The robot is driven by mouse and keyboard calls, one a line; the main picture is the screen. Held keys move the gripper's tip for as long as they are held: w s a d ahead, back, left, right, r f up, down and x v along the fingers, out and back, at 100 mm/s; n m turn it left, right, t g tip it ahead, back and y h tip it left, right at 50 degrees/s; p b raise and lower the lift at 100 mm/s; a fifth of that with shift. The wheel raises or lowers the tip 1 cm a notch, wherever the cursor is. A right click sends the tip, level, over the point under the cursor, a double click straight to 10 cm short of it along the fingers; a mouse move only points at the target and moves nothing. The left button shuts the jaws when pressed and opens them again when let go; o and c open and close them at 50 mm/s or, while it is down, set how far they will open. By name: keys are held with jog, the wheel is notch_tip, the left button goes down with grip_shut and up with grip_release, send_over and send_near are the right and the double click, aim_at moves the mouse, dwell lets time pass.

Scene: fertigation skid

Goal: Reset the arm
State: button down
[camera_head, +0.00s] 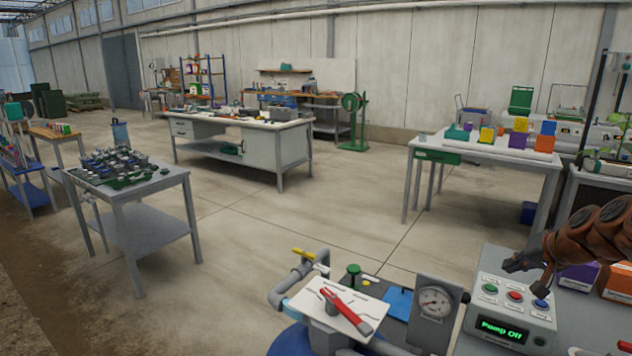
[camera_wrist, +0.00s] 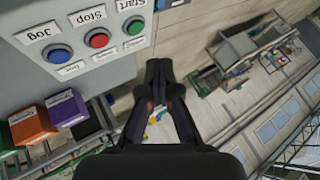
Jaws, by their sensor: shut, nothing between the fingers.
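My gripper (camera_head: 520,264) is at the right in the head view, just above the back edge of the grey control box (camera_head: 485,315). Its dark fingers are together and empty. They also show shut in the wrist view (camera_wrist: 158,75), beside the box and its buttons and touching none as far as I can see. The box has a green button (camera_head: 490,288), a red button (camera_head: 515,295) and a blue button (camera_head: 540,303). In the wrist view these are labelled Start, Stop and Jog. The green display (camera_head: 502,330) reads "Pump Off".
A gauge (camera_head: 435,302), a red lever (camera_head: 346,311) on a white plate, a green knob (camera_head: 354,276) and a yellow-handled valve (camera_head: 308,256) stand left of the box. A purple carton (camera_head: 578,277) and an orange carton (camera_head: 617,284) sit behind my arm. Open floor lies beyond.

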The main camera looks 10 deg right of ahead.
jog(key=s+a+r+n+g+y+p, duration=0.15)
jog(key=s+a, duration=0.25)
jog(key=a, duration=0.5)
jog(key=s+a+n+g+p, duration=0.1)
jog(key=s+a+n+g, duration=0.15)
jog(key=a, duration=0.75)
jog(key=s+a+r+n+g+p, duration=0.15)
jog(key=s+a, duration=0.25)
jog(key=a, duration=0.5)
jog(key=s+a+f+n+g+h+p, duration=0.1)
jog(key=s+a+f+g, duration=0.1)
jog(key=s, duration=1)
jog(key=s+a+f+n+g+h+p, duration=0.1)
jog(key=s+a+f+g+p, duration=0.1)
jog(key=s, duration=1)
jog(key=shift+a+g, duration=0.35)
jog(key=shift+a, duration=0.35)
jog(key=shift+d+h, duration=0.1)
jog(key=shift+h, duration=0.15)
